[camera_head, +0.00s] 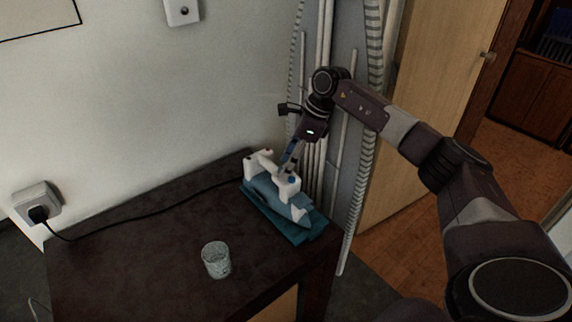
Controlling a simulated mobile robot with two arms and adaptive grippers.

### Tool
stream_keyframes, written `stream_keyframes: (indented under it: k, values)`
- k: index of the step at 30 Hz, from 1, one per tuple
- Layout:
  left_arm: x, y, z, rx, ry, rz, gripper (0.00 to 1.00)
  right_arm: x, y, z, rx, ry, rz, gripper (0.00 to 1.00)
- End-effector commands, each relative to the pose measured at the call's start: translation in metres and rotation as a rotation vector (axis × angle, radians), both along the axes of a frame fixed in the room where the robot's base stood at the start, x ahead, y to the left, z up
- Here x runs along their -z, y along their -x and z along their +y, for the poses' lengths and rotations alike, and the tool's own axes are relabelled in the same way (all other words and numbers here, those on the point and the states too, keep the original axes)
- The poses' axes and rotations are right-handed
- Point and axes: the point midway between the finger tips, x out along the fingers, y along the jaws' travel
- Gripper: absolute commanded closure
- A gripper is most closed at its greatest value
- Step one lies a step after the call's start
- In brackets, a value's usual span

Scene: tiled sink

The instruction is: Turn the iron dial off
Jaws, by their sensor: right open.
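A blue and white iron (264,183) rests on folded teal cloth (311,229) on the dark wooden table, near its right back edge. A small blue round part, possibly the dial, shows on top of the iron near the white handle. My right arm reaches in from the right, and my right gripper (287,166) points down at the top of the iron, by the handle. Its jaws are open, and I cannot tell whether they touch the iron. My left gripper is not in view.
A black cord (150,213) runs to a wall socket (38,204). An ironing board (352,170) leans on the wall behind my gripper. A wooden door (430,100) stands at the right.

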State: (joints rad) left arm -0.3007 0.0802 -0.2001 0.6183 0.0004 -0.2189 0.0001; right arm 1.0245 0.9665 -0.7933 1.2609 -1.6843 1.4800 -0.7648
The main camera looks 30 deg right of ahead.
Motion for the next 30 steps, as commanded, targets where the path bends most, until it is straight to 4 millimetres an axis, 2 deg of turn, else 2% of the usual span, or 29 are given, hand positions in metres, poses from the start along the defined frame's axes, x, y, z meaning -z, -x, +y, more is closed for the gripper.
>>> stream_keyframes:
  k: [9,15,21,30]
  values:
    - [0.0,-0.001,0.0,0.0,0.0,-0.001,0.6,-0.062,0.014,-0.021,0.002,0.001,-0.005,0.58]
    - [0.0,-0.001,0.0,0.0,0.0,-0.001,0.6,-0.092,0.022,-0.03,0.001,0.0,-0.005,0.58]
    - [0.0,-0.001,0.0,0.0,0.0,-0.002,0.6,-0.102,0.025,-0.033,0.0,0.001,-0.002,0.58]
    - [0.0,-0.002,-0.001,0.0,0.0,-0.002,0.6,-0.102,0.025,-0.034,-0.001,0.0,-0.002,0.58]
